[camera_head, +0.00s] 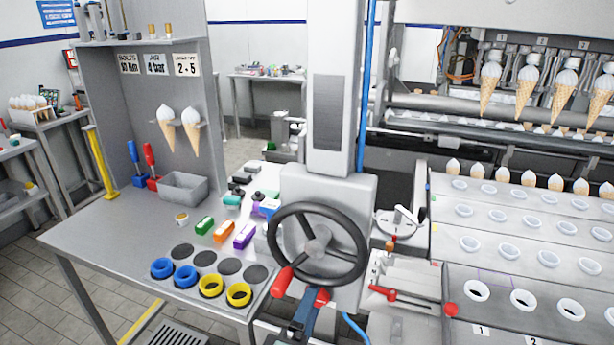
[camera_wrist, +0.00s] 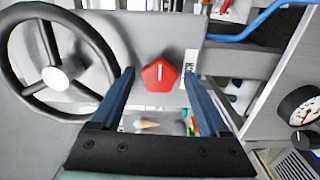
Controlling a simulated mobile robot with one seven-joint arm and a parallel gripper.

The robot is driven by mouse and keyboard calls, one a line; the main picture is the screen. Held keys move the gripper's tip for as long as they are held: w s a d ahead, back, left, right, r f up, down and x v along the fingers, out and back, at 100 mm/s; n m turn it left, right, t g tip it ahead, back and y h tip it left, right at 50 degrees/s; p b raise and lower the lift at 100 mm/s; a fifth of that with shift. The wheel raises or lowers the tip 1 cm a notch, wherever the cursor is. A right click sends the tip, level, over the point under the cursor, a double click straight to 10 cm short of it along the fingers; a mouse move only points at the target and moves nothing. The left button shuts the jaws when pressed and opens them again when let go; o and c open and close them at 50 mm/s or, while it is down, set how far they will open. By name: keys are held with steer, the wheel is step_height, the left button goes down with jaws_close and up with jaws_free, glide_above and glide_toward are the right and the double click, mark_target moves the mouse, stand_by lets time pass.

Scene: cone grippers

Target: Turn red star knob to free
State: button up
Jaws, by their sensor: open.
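The red star knob (camera_wrist: 159,75) sits on a grey panel in the wrist view, with a white pointer line on its face. My gripper (camera_wrist: 158,80) is open, with one blue finger on each side of the knob in the picture and a gap to it on both sides. I cannot tell how far the fingertips are from the panel. A white label (camera_wrist: 189,66) stands just right of the knob, partly hidden by the right finger. In the head view the red knob (camera_head: 321,297) shows behind my blue gripper (camera_head: 308,308), below the handwheel.
The black handwheel (camera_head: 318,243) with a red handle (camera_head: 281,282) is close above my gripper. A red lever (camera_head: 384,293) is to the right. A table (camera_head: 120,235) with blue and yellow rings is to the left. A pressure gauge (camera_wrist: 299,107) shows in the wrist view.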

steer(key=s+a+m+b, duration=0.4)
steer(key=s+m+b, duration=0.3)
steer(key=s+m, duration=0.85)
steer(key=w+d+r+t+y+p, duration=0.1)
steer(key=w+r+t+p, duration=0.1)
steer(key=r, duration=1.4)
steer(key=w+d+r+t+y+p, duration=0.2)
steer(key=w+r+t, duration=0.2)
steer(key=r, duration=1.3)
steer(key=shift+w+d+m+t+y, duration=0.2)
steer(key=shift+m+t+y, duration=0.1)
steer(key=shift+m+t, duration=0.1)
